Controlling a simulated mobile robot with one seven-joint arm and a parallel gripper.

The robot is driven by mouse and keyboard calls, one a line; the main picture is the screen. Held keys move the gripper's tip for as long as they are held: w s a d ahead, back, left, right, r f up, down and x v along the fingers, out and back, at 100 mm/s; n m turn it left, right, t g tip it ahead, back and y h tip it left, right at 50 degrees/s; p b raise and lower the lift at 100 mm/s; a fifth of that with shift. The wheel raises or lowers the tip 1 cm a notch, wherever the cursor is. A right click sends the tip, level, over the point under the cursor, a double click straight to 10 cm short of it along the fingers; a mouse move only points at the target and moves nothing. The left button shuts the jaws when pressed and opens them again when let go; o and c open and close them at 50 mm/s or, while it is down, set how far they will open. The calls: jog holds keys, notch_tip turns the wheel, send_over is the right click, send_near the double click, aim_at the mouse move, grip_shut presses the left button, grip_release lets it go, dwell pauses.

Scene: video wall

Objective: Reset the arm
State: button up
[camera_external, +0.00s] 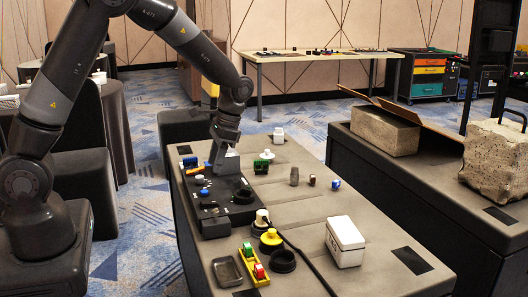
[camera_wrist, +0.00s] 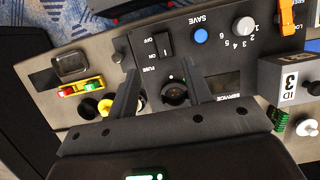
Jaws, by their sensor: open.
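My arm (camera_external: 45,105) reaches from the left of the external view over the near table (camera_external: 300,190), bent downward at the wrist. My gripper (camera_external: 221,150) hangs low over a dark control panel on that table. In the wrist view my gripper (camera_wrist: 162,82) is open, with its two fingers apart and nothing held between them. A dark round socket (camera_wrist: 175,93) on the panel shows between the fingers; I cannot tell whether they touch the panel.
The control panel (camera_wrist: 215,60) carries a switch, a blue button (camera_wrist: 200,36) and a white knob (camera_wrist: 244,24). A white box (camera_external: 345,241), a yellow tray (camera_external: 254,266) and small parts stand nearby. A second bench (camera_external: 420,170) holds a stone-like block (camera_external: 384,131).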

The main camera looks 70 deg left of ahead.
jog(key=s+d+r+t, duration=0.2)
jog(key=s+d+r, duration=0.2)
jog(key=r, duration=0.4)
jog(key=s+d+r+t, duration=0.3)
jog(key=s+d+r, duration=0.1)
jog(key=r, duration=0.3)
jog(key=s+d+r+t, duration=0.2)
jog(key=s+d, duration=0.1)
jog(key=s, duration=0.3)
jog(key=s+d+r+t, duration=0.2)
jog(key=s+d+r, duration=0.1)
jog(key=s, duration=0.4)
jog(key=shift+s+r, duration=0.2)
jog(key=shift+r, duration=0.15)
jog(key=shift+d, duration=0.1)
jog(key=shift+c, duration=0.4)
